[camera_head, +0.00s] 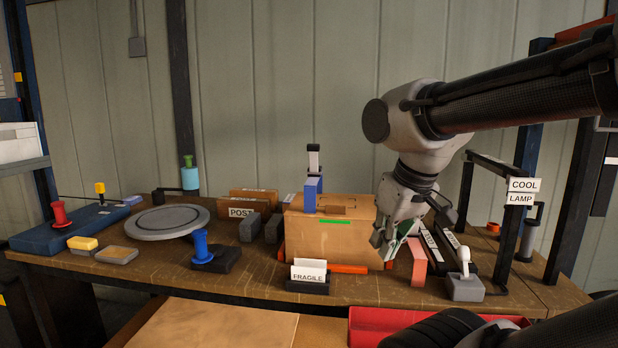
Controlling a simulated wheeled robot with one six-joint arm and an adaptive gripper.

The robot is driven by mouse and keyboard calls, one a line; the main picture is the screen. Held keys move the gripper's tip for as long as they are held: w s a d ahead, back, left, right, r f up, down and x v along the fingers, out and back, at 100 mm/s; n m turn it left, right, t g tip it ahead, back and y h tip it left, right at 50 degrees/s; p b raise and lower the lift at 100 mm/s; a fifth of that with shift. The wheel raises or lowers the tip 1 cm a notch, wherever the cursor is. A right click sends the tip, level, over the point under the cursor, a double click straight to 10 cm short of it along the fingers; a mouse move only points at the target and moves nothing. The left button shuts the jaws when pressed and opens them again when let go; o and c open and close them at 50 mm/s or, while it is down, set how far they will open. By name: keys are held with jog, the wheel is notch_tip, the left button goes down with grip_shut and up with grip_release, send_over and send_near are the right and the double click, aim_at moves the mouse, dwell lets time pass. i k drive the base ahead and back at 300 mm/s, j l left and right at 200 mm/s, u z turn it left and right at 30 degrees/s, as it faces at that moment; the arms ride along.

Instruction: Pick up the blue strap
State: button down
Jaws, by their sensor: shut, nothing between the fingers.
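My gripper (384,244) is shut and points down at the right end of a cardboard box (330,243) on the workbench. A green and white piece shows just behind its fingers. A narrow blue piece (311,197) stands at the top left of the box, left of my gripper and apart from it. It may be the blue strap, but its shape is too small to be sure. A black and white upright part shows above it.
A pink piece (418,262) and a grey block with a white lever (465,287) stand right of my gripper. A FRAGILE card holder (308,277) stands before the box. A round grey plate (171,222) lies left. The black COOL LAMP frame (508,235) rises at right.

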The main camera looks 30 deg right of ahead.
aim_at(313, 185)
jog(key=j+z, duration=0.1)
jog(key=j, duration=0.85)
jog(key=i+j+z, duration=0.15)
jog(key=i+j, duration=0.45)
jog(key=i+l, duration=0.15)
jog(key=i, duration=0.25)
